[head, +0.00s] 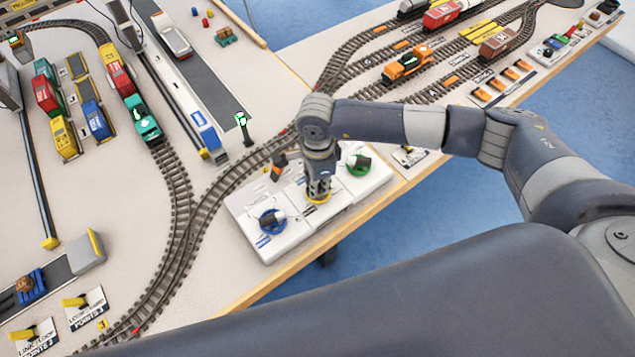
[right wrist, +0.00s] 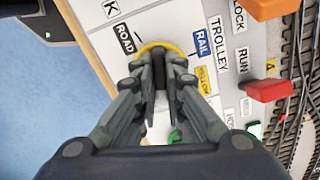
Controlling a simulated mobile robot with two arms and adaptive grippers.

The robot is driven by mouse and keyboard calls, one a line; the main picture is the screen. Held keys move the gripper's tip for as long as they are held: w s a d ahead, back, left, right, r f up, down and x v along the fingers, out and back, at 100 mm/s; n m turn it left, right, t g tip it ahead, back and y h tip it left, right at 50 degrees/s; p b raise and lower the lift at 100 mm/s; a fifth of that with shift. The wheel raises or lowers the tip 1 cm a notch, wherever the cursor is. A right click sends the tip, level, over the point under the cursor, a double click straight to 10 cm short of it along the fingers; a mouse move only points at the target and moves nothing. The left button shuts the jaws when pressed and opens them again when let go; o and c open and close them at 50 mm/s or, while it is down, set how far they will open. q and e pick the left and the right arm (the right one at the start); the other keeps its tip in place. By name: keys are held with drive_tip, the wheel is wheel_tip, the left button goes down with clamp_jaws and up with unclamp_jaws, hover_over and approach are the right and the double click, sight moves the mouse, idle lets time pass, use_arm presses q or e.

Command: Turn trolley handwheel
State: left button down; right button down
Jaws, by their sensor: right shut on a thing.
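The trolley handwheel (head: 319,200) is a yellow wheel in the middle of a white control panel (head: 300,225). Only part of its rim shows under my right gripper (head: 319,188), which points straight down over it. In the right wrist view the yellow rim (right wrist: 150,46) curves around the fingertips of the gripper (right wrist: 160,68). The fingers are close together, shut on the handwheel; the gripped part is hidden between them. The printed labels TROLLEY and YELLOW lie beside the wheel. My left gripper is not in view.
A blue handwheel (head: 270,220) and a green handwheel (head: 359,164) flank it on the panel. In the wrist view a red lever (right wrist: 271,90) stands to the right. Tracks (head: 215,205) curve past the panel's left side. The wooden table edge (head: 290,278) lies in front.

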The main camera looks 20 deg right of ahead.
drive_tip(key=c, duration=1.7)
unclamp_jaws()
wheel_tip(320, 180, up, 12)
